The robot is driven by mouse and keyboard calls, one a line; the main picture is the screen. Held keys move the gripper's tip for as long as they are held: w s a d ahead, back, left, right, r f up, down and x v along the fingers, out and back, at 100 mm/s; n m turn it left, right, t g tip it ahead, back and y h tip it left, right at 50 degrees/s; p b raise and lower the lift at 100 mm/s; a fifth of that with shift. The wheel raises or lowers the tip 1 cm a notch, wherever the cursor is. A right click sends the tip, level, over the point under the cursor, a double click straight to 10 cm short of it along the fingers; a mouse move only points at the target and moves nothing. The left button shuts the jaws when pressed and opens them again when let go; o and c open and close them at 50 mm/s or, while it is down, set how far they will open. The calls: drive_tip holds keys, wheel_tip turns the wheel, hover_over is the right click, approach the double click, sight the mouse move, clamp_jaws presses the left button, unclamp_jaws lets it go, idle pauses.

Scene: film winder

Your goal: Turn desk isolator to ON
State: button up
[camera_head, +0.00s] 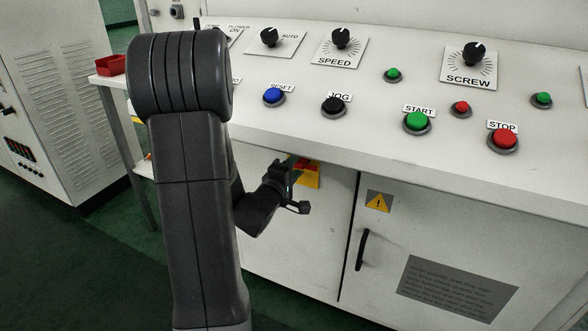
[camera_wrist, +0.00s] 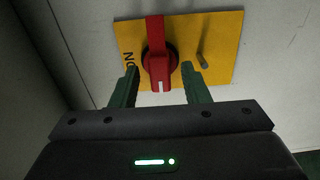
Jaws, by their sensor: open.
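The desk isolator is a red rotary handle (camera_wrist: 158,55) on a yellow plate (camera_wrist: 222,45), fixed to the white cabinet front. In the wrist view the handle stands upright in the picture, with a white mark at its lower end. The letters "ON" (camera_wrist: 129,60) show sideways on the plate, left of the handle. My gripper (camera_wrist: 160,68) is open, with one green finger on each side of the handle's lower part. I cannot tell whether the fingers touch it. In the head view my gripper (camera_head: 296,165) partly hides the yellow plate (camera_head: 311,181).
The sloping desk panel (camera_head: 300,118) overhangs above my gripper, with START (camera_head: 417,121), STOP (camera_head: 504,138) and other buttons and knobs. A black door handle (camera_head: 361,249) is to the right.

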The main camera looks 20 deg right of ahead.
clamp_jaws()
drive_tip(key=shift+m, duration=0.3)
drive_tip(key=m+b, duration=0.1)
drive_tip(key=m, duration=0.2)
drive_tip(key=shift+f+m+b, duration=0.1)
drive_tip(key=shift+m+b, duration=0.2)
drive_tip(key=m+b, duration=0.2)
drive_tip(key=m, duration=0.2)
drive_tip(key=m+b, duration=0.2)
drive_tip(key=m, duration=0.3)
drive_tip(key=shift+m+b, duration=1.05)
drive_tip(key=shift+m, duration=1.25)
